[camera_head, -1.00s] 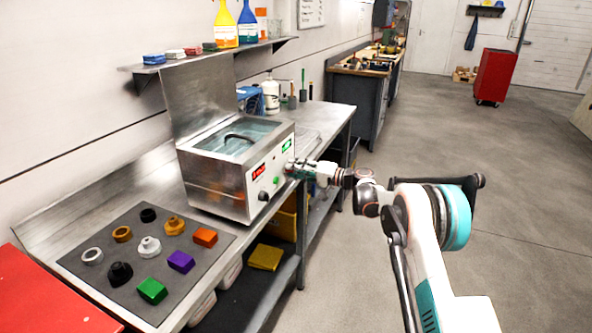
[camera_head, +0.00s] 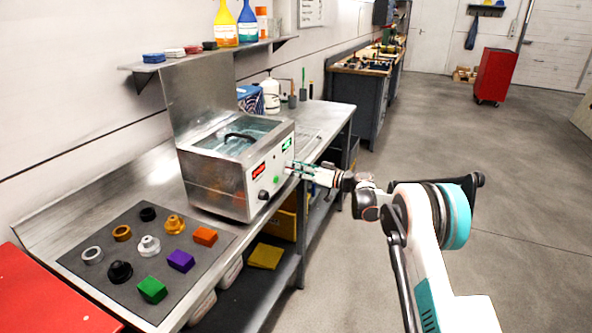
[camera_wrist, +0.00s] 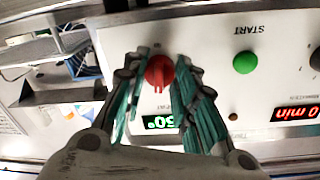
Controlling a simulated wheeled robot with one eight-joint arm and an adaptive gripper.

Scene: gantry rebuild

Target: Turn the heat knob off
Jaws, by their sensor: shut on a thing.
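The red heat knob (camera_wrist: 158,74) is on the pale front panel in the wrist view, beside a partly covered green display (camera_wrist: 160,121). My gripper (camera_wrist: 161,82) has its teal fingers on either side of the knob and is shut on it. In the head view, my gripper (camera_head: 293,168) reaches the right end of the front of a steel bath (camera_head: 214,189). The knob is too small and covered to make out there.
A green START button (camera_wrist: 245,63) and a red display (camera_wrist: 295,112) share the panel. A black knob (camera_head: 263,194) sits lower left on the bath's front. A grey mat (camera_head: 196,263) with several coloured parts lies on the steel bench.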

